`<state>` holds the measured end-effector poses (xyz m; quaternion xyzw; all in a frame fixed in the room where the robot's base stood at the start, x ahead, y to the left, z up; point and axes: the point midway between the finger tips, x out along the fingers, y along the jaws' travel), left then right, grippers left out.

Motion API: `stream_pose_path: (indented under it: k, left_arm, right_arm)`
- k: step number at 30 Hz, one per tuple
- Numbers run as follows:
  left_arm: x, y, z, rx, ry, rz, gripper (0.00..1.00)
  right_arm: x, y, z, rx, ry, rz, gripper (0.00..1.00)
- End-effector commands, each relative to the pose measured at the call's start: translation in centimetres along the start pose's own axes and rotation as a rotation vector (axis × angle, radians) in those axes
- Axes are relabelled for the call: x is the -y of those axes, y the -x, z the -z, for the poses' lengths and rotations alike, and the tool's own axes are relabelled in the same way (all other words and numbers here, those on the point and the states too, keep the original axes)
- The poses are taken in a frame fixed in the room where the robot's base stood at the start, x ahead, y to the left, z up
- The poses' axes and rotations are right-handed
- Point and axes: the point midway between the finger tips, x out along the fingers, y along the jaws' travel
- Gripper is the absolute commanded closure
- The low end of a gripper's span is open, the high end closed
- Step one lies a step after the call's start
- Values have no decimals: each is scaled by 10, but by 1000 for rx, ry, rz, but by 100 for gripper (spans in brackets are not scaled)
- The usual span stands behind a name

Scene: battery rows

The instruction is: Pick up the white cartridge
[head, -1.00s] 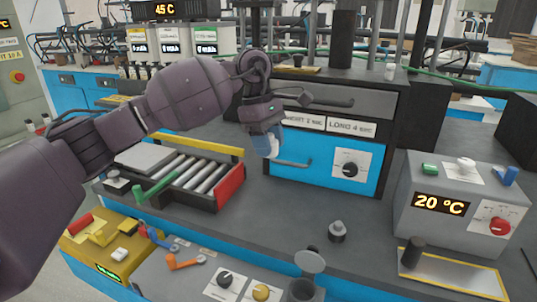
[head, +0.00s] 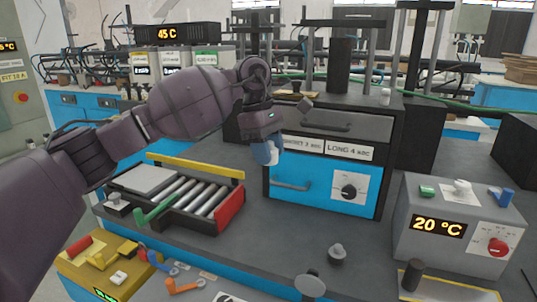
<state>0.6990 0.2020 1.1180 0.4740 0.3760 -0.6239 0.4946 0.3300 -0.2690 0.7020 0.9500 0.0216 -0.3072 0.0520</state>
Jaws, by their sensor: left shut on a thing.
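My left gripper (head: 266,148) is in the middle of the head view, pointing down in front of the blue-fronted cabinet (head: 325,188). Its bluish fingers are shut on a small white piece, the white cartridge (head: 273,157), of which only a sliver shows. The fingers and wrist hide the rest. The cartridge appears to be off the bench, near the cabinet's left front edge. My right gripper is not in view.
A roller tray (head: 190,195) with a red end (head: 230,208) lies left of the cabinet. A grey 20 °C box (head: 455,228) stands at right. A small grey knobbed piece (head: 337,254) stands on the bench between. A small white cylinder (head: 385,96) stands on the cabinet top.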

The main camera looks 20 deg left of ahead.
Motion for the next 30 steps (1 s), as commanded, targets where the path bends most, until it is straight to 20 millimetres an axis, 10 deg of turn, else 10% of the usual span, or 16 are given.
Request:
stream_pose_path:
  k: [30]
  left_arm:
    - [0,20,-6,0,-1,0,80]
  right_arm:
    - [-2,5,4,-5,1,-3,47]
